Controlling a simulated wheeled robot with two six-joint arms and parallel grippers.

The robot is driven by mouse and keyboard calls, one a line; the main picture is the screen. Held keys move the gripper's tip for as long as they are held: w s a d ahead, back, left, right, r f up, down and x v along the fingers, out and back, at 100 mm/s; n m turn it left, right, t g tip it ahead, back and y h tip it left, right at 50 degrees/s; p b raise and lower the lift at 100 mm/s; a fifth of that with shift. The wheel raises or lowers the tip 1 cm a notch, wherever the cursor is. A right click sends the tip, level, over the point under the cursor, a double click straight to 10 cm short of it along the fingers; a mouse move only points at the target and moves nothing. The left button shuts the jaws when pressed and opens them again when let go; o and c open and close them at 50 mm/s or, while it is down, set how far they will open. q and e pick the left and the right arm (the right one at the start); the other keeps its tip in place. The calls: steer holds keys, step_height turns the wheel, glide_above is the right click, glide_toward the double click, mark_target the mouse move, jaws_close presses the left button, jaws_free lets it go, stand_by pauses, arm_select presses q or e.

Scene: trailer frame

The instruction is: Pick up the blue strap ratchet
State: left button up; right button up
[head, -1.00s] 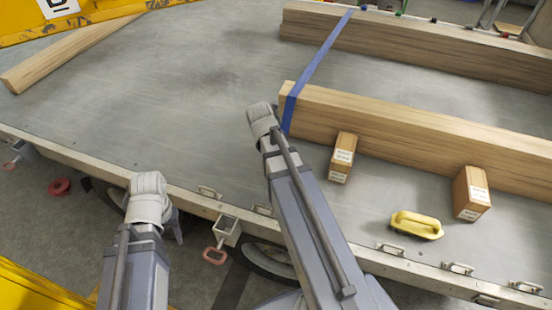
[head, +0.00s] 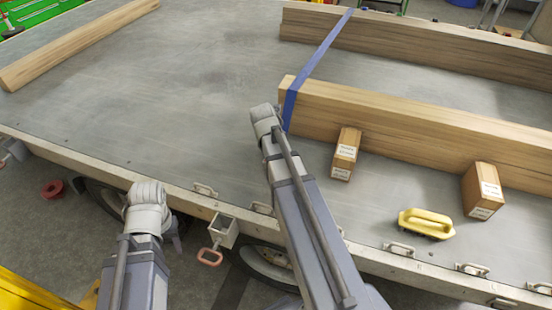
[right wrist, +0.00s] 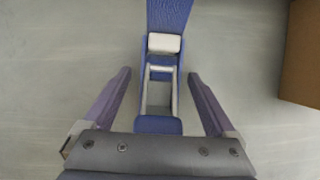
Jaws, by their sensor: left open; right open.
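The blue strap ratchet (right wrist: 160,95) lies on the grey deck in the right wrist view, with a blue frame and pale metal parts. Its blue strap (right wrist: 168,14) runs off the top of that view. In the head view the strap (head: 318,58) crosses the timber beams, and the ratchet is hidden behind my right arm. My right gripper (right wrist: 160,74) is open, one finger on each side of the ratchet, with gaps on both sides. My left gripper (head: 177,238) is open at the deck's near edge, mostly hidden behind its wrist.
Long timber beams (head: 420,122) lie across the trailer deck (head: 180,85). Metal brackets (head: 400,250) line the near edge. The left deck is mostly clear.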

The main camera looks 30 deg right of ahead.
steer(key=shift+f, duration=0.15)
jaws_close()
stand_by(0.7)
